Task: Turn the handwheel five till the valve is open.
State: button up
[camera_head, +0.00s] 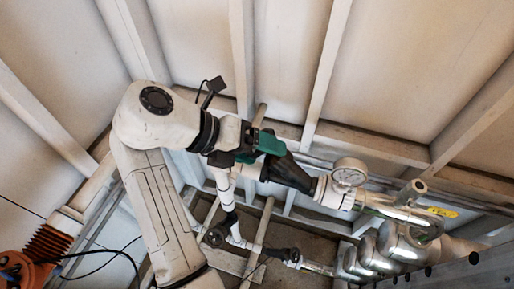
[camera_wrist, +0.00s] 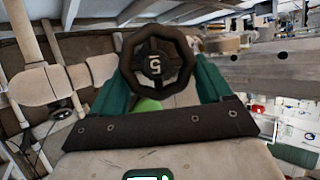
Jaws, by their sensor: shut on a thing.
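Handwheel five (camera_wrist: 157,62) is a black wheel with a light "5" on its hub, in the upper middle of the wrist view. My gripper (camera_wrist: 160,88) has its green fingers on either side of the wheel and is shut on it. In the head view my gripper (camera_head: 266,144) is at the pipework, above a black tapered pipe part (camera_head: 288,171). I cannot make out the wheel there; my gripper seems to hide it. The wheel's opening angle cannot be read from these views.
A round gauge (camera_head: 349,172) stands on the pipe just right of my gripper. Coiled shiny pipes (camera_head: 375,250) lie at the lower right. A smaller dark handwheel (camera_head: 216,236) is below my arm. An orange ribbed part (camera_head: 45,250) is at the lower left.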

jog(key=o, duration=1)
jog(key=shift+w+d, duration=0.15)
jog(key=shift+w, duration=0.05)
jog(key=b+v, duration=0.1)
jog(key=v, duration=1)
jog(key=shift+d, duration=0.1)
